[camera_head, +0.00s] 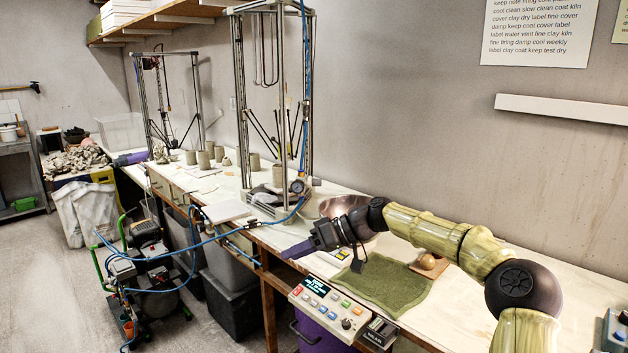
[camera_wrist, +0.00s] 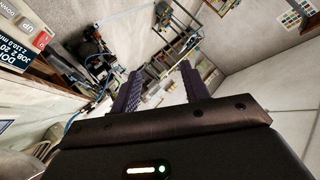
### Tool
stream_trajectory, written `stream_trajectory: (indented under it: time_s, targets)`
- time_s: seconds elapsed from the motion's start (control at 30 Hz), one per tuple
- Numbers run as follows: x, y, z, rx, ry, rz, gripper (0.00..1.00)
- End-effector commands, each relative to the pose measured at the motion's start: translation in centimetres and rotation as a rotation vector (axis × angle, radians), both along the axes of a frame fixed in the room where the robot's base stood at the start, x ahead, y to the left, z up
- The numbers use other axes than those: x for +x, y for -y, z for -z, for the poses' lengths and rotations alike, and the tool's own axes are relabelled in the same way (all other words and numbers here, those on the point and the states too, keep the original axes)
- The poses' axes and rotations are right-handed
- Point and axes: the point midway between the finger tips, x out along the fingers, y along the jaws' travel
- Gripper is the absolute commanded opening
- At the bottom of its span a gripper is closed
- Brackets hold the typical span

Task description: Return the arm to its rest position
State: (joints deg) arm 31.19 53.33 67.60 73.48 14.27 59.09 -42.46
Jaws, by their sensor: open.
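My arm (camera_head: 430,232) reaches in from the right over the workbench in the head view. It is bent, with a green-yellow patterned covering and dark joints. My gripper (camera_head: 290,250) is above the front edge of the bench, pointing left, over the area of the control panel. In the wrist view my gripper (camera_wrist: 160,92) shows two purple ribbed fingers spread apart with nothing between them. Beyond the fingers the wrist view shows the floor and room, seen at a tilt.
A control panel (camera_head: 328,304) is on the bench's front edge below my gripper. A green cloth (camera_head: 385,285) lies under the arm, with a round brown object (camera_head: 428,262) beside it. A metal bowl (camera_head: 345,207) and a tall frame printer (camera_head: 243,100) stand behind. A compressor (camera_head: 145,265) is on the floor.

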Motion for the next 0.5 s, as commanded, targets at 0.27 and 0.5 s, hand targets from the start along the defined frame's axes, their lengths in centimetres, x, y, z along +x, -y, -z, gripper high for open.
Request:
stream_trajectory:
  time_s: [0.27,0.5]
  targets:
    - [-7.4,-1.6,13.0,-0.462,-0.136,0.108,0.46]
    - [-13.3,4.4,19.7,-0.753,-0.191,0.327,0.46]
